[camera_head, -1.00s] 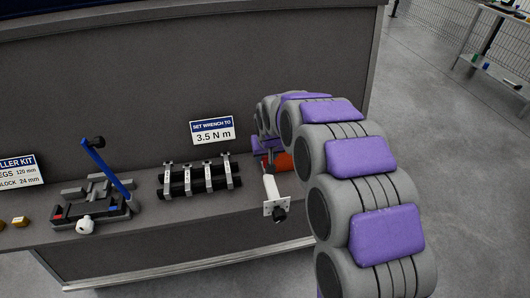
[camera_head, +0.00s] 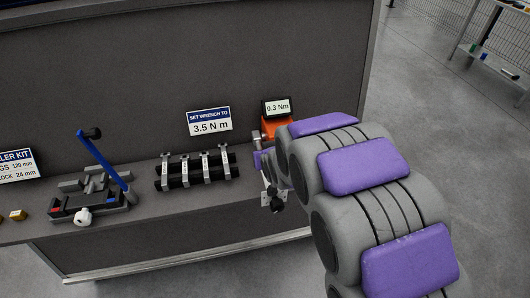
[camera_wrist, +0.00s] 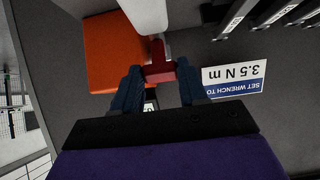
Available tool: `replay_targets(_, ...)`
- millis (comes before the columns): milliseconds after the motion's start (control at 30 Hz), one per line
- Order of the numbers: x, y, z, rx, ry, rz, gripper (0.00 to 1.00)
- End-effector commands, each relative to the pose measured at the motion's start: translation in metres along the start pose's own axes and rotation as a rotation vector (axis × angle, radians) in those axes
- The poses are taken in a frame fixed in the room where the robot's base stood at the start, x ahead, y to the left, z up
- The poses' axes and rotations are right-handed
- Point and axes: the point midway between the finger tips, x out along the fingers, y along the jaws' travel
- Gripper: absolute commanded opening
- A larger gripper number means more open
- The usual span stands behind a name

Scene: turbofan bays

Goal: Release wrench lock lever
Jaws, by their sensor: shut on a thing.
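In the wrist view, my gripper (camera_wrist: 159,80) has its two dark blue fingers on either side of a red lever (camera_wrist: 158,58), shut on it. The lever sits at the end of a pale, rounded body (camera_wrist: 146,14), apparently the wrench, beside an orange block (camera_wrist: 112,52). In the head view, the orange block (camera_head: 275,127) carries a display (camera_head: 277,107) reading 0.3 Nm. A dark knob (camera_head: 276,205) shows below my arm. My arm hides most of the wrench and the lever there.
A sign (camera_head: 209,121) reads "SET WRENCH TO 3.5 N m". A dark rack with several silver clips (camera_head: 226,164) stands left of the orange block. Farther left is a grey fixture with a blue upright lever (camera_head: 103,157). The bench's front edge (camera_head: 170,264) is close.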

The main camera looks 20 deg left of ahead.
Motion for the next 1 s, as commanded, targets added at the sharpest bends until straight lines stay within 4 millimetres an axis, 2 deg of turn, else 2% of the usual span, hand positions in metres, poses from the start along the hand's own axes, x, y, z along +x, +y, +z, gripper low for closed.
replay_targets(533, -0.0010, -0.0006, 0.0005, -0.001, 0.024, -0.001, 0.12)
replay_targets(567, -0.0010, -0.0006, 0.0005, -0.001, 0.023, -0.001, 0.43)
replay_targets(800, -0.0007, -0.0002, 0.0006, 0.000, 0.022, -0.001, 0.66)
replay_targets(1000, -0.0008, 0.0000, 0.0007, 0.000, 0.022, 0.000, 0.68)
